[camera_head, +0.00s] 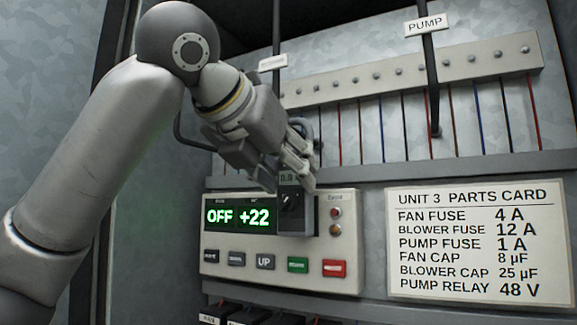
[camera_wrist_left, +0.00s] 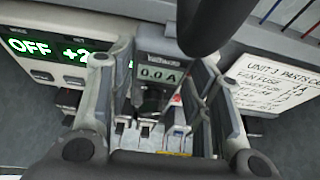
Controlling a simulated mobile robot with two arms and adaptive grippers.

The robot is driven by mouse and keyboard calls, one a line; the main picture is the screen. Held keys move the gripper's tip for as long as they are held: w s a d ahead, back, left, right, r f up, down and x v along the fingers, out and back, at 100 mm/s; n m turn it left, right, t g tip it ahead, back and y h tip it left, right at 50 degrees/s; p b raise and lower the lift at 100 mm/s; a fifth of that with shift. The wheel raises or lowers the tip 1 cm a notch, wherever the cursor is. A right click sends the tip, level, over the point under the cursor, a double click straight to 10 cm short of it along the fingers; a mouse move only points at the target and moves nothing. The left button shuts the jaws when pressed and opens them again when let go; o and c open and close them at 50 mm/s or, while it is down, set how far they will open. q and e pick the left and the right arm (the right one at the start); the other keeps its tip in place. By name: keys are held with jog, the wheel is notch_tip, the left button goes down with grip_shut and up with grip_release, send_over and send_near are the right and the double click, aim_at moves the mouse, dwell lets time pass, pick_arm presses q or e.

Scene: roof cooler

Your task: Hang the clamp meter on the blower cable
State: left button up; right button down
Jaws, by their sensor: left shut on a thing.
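The clamp meter (camera_head: 291,212) is a dark grey handheld unit with a dial, upright in front of the control panel. Its lit display reads 0.0 A in the left wrist view (camera_wrist_left: 160,76). My left gripper (camera_head: 297,165) is shut on the meter's upper part. A dark cable (camera_head: 277,88) with a white tag (camera_head: 273,62) drops behind my left gripper; the tag's text is too small to read. A thick dark shape (camera_wrist_left: 215,25) crosses above the meter in the wrist view; I cannot tell whether it is cable or meter jaw. My right gripper is not in view.
The control panel (camera_head: 222,262) with a green OFF +22 display is close behind the meter. A cable tagged PUMP (camera_head: 431,75) hangs to the right. A terminal strip (camera_head: 405,72) with thin wires runs behind. A parts card (camera_head: 478,245) is at right.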

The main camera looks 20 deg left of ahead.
pick_arm(q)
jog(key=o, duration=1.2)
jog(key=shift+o, duration=0.2)
jog(key=v, duration=1.2)
